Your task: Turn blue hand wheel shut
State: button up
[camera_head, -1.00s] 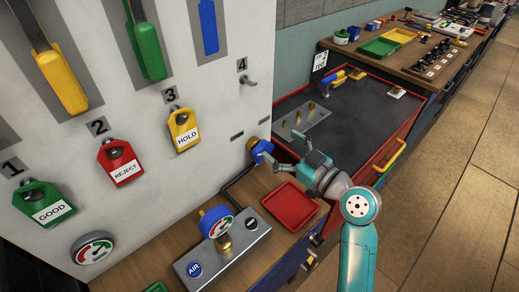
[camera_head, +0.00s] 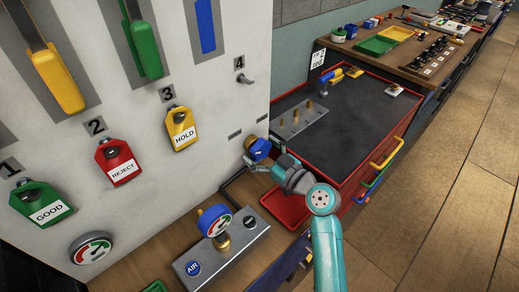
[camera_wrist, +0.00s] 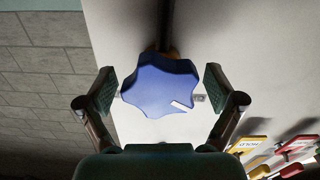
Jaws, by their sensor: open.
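The blue hand wheel (camera_head: 260,149) sits on a brass valve at the lower right edge of the white panel. In the wrist view the lobed wheel (camera_wrist: 158,85) faces me, with a white mark on its lower right part. A small grey tag shows just right of that mark. My gripper (camera_wrist: 159,80) is open, with one finger on each side of the wheel.
A gauge with a blue rim (camera_head: 215,220) stands on a grey AIR block (camera_head: 190,270) on the wooden bench. A red tray (camera_head: 285,208) lies below my arm. Yellow HOLD (camera_head: 181,128) and red REJECT (camera_head: 118,162) tags hang on the panel. A dark-topped red cabinet (camera_head: 350,130) stands right.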

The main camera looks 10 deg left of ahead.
jog(key=shift+w+a, duration=0.1)
jog(key=shift+a, duration=0.05)
jog(key=shift+c, duration=0.2)
jog(key=c, duration=1.1)
